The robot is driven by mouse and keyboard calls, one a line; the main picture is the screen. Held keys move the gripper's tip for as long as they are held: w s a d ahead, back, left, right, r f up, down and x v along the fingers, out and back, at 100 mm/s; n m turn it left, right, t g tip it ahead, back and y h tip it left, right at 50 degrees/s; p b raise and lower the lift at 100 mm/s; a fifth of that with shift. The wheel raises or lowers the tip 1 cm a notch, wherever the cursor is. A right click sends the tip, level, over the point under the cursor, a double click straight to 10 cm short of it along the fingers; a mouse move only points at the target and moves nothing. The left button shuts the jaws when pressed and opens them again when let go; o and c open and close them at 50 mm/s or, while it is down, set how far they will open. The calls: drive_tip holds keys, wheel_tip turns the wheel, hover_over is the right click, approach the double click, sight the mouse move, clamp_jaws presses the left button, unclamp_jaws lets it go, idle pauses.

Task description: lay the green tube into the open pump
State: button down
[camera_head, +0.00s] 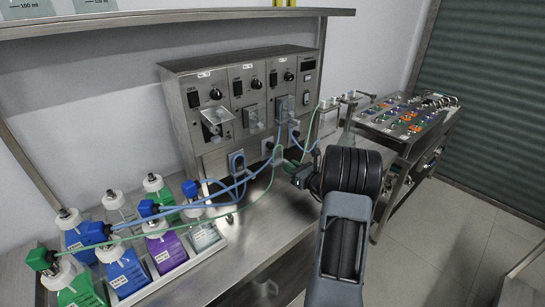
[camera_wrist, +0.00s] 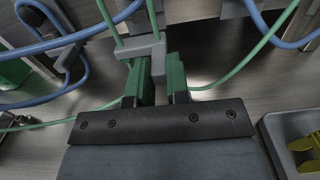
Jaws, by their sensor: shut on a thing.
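The green tube (camera_head: 150,231) runs from a green-capped bottle at the left across the bench to my gripper (camera_head: 291,166), near the front of the pump console. In the wrist view, my gripper (camera_wrist: 160,76) has its green fingers closed on a grey clip piece (camera_wrist: 148,50) that carries the green tube (camera_wrist: 238,82). Lengths of tube rise from the clip and loop out on both sides. The leftmost pump (camera_head: 215,120) on the console seems to have its clear cover tilted open. The head view barely shows the fingers behind my wrist.
Blue tubes (camera_head: 225,189) cross the bench beside the green one and also pass close in the wrist view (camera_wrist: 70,40). Several bottles stand in a tray (camera_head: 205,250) at left. A cart (camera_head: 400,140) of small parts stands at right. The front bench is mostly clear.

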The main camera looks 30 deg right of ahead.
drive_tip(key=shift+s, duration=0.1)
drive_tip(key=shift+s+d, duration=0.2)
drive_tip(key=shift+s, duration=0.75)
drive_tip(key=shift+s+d, duration=0.15)
drive_tip(key=shift+s, duration=0.8)
drive_tip(key=a+r+p, duration=0.1)
drive_tip(key=a+r, duration=0.2)
drive_tip(key=a, duration=0.2)
drive_tip(key=shift+s+r, duration=0.2)
drive_tip(key=shift+s, duration=0.25)
drive_tip(key=shift+s+a+r+p, duration=0.15)
drive_tip(key=shift+a+r+p, duration=0.15)
drive_tip(key=shift+a+r, duration=0.4)
drive_tip(key=shift+s+a+r+p, duration=0.15)
drive_tip(key=shift+a+r+p, duration=0.25)
drive_tip(key=shift+a, duration=0.5)
drive_tip(key=shift+s+a+r+p, duration=0.15)
drive_tip(key=shift+a+r+p, duration=0.1)
drive_tip(key=shift+a+r, duration=0.45)
drive_tip(key=shift+a+f, duration=0.1)
drive_tip(key=shift+s+a+r+p, duration=0.15)
drive_tip(key=shift+a+r+p, duration=0.1)
drive_tip(key=shift+a+r, duration=0.45)
drive_tip(key=shift+s+a+r+p, duration=0.15)
drive_tip(key=shift+a+r+p, duration=0.2)
drive_tip(key=shift+a, duration=0.6)
drive_tip(key=shift+s+a+r+p, duration=0.15)
drive_tip(key=shift+a+r, duration=0.45)
drive_tip(key=shift+a, duration=0.2)
